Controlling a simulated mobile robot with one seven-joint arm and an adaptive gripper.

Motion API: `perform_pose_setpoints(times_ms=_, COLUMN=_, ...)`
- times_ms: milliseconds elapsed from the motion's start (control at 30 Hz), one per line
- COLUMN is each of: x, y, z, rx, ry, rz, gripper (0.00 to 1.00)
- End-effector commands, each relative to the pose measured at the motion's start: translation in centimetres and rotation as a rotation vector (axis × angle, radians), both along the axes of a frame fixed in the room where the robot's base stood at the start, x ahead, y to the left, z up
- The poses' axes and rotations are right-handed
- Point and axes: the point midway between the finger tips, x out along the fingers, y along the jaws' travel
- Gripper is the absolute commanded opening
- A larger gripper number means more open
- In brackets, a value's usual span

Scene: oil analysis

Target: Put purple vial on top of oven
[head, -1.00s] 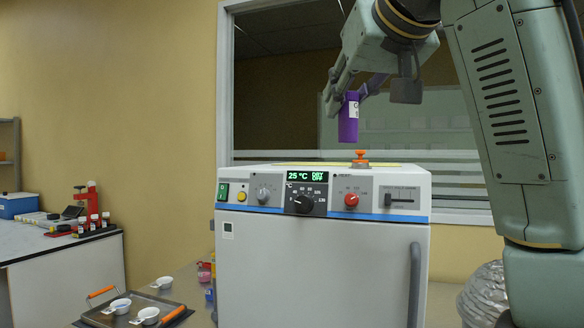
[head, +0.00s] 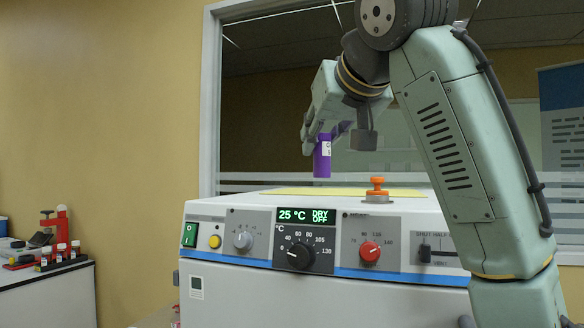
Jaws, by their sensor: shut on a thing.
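The purple vial (head: 323,158) with a white label is upright in my gripper (head: 318,138), which is shut on it. The vial hangs above the top of the oven (head: 230,282), with its lower end a little above the top surface in the picture. The oven is a white box with a control panel and a green display. A yellow area (head: 405,193) covers part of its top. Part of the vial's upper end is hidden by the gripper fingers.
An orange-topped knob or valve (head: 376,188) stands on the oven's top, right of the vial. A window (head: 275,120) is behind the oven.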

Motion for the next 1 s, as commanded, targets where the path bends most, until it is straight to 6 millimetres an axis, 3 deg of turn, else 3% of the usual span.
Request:
perform_pose_setpoints(times_ms=200, x=5.2, y=2.5, z=-0.2, rx=0.001, ry=0.002, rz=-0.001, gripper=0.04)
perform_pose_setpoints(times_ms=333, x=7.2, y=3.5, z=-0.5, rx=0.002, ry=0.001, rz=-0.001, gripper=0.04)
perform_pose_setpoints(times_ms=600, x=9.5, y=4.6, z=-0.8, rx=0.0, ry=0.002, rz=0.0, gripper=0.04)
perform_pose_setpoints(times_ms=800, x=9.2, y=4.4, z=-4.0, rx=0.001, ry=-0.001, rz=-0.003, gripper=0.04)
perform_pose_setpoints(times_ms=1000, x=9.2, y=4.6, z=-4.4, rx=0.002, ry=-0.001, rz=-0.001, gripper=0.04)
